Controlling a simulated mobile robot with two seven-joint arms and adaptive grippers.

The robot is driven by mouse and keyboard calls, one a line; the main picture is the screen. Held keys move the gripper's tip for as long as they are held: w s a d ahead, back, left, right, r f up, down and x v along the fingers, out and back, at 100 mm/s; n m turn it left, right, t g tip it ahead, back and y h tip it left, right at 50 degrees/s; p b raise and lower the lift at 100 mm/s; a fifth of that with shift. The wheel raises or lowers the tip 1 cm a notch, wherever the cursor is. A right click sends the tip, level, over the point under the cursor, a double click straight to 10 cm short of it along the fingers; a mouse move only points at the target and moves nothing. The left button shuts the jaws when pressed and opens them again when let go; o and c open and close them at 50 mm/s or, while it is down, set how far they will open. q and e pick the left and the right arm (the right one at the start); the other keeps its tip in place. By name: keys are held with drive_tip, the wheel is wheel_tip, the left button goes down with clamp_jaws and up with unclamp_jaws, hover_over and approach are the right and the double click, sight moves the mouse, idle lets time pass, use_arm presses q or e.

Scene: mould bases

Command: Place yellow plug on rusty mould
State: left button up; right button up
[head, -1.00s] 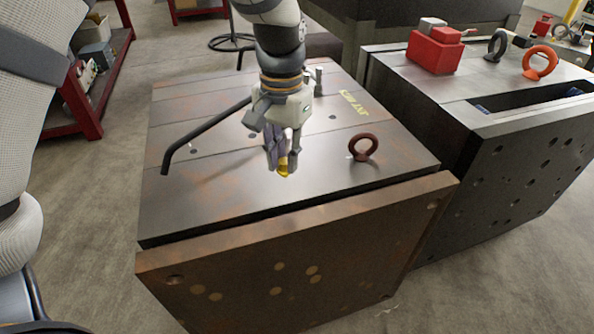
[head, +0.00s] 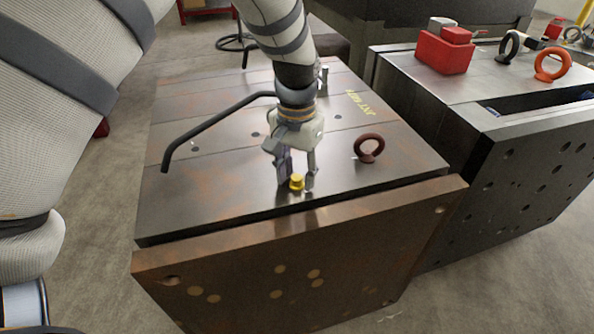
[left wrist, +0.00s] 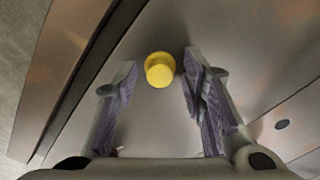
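The yellow plug (head: 296,182) stands on the top plate of the rusty mould (head: 230,200), near its front edge. My left gripper (head: 297,180) is just above the plate with its fingers apart on either side of the plug. In the left wrist view the plug (left wrist: 160,69) lies between the open fingertips (left wrist: 160,75), with a gap to each finger. It looks upright and appears to rest on the metal. My right gripper is in neither view.
A dark red eye bolt (head: 369,147) stands on the plate to the right of the gripper. A bent black bar (head: 210,127) lies at the left. A second mould (head: 520,150) at the right carries a red box (head: 444,54) and an orange eye bolt (head: 552,64).

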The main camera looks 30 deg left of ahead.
sight(297, 177)
use_arm(q)
wheel_tip(297, 177, up, 12)
drive_tip(key=p, duration=0.1)
drive_tip(key=shift+r, duration=0.2)
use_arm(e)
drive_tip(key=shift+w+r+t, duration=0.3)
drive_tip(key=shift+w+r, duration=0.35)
